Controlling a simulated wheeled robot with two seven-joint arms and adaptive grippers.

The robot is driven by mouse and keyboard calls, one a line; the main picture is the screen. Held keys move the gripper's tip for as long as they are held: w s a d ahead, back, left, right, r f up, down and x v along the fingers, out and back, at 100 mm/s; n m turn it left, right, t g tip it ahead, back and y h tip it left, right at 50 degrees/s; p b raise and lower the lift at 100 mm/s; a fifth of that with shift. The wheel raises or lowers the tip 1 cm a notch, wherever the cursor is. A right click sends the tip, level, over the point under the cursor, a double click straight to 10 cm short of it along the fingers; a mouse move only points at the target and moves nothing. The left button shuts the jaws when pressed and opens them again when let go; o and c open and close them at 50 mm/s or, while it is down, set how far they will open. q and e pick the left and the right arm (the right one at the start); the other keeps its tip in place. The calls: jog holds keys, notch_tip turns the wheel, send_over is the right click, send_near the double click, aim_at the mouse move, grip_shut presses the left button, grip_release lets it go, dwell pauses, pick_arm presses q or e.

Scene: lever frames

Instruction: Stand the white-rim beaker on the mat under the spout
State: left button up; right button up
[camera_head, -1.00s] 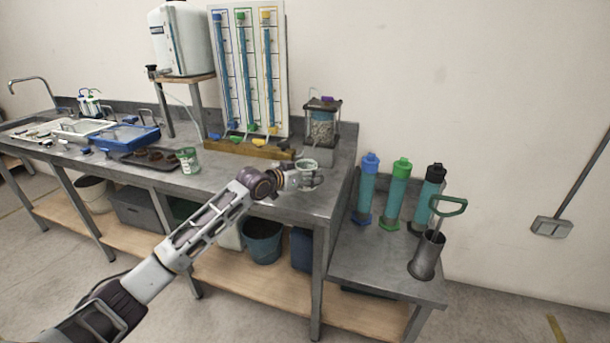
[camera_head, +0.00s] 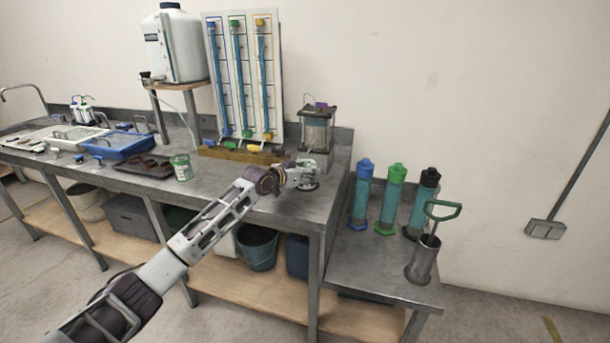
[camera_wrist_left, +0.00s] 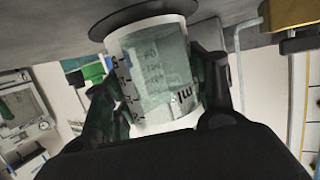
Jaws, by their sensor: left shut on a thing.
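My left gripper (camera_head: 303,175) is at the right end of the long bench, shut on the white-rim beaker (camera_wrist_left: 155,75). In the left wrist view the beaker is clear with dark markings, between both fingers. That view is inverted, with the bench at the top. The beaker's base end is against or just over a dark round mat (camera_wrist_left: 150,13); I cannot tell whether they touch. The mat also shows below the gripper in the head view (camera_head: 309,187). The spout is not clear behind the gripper. My right gripper is not in view.
A jar apparatus (camera_head: 317,130) stands just behind the gripper. A board with three tubes (camera_head: 240,80) stands to its left. A green-marked beaker (camera_head: 182,168) is on the bench near a dark tray (camera_head: 143,167). Capped cylinders (camera_head: 391,200) stand on the lower right bench.

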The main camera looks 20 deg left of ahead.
pick_arm(q)
jog(key=shift+w, duration=0.2)
jog(key=shift+f, duration=0.3)
dwell(0.6)
jog(key=o, duration=1.1)
jog(key=shift+c, duration=0.2)
jog(key=shift+s+a, duration=0.1)
jog(key=shift+s, duration=0.1)
jog(key=shift+v, duration=5.8)
jog(key=shift+r, duration=0.15)
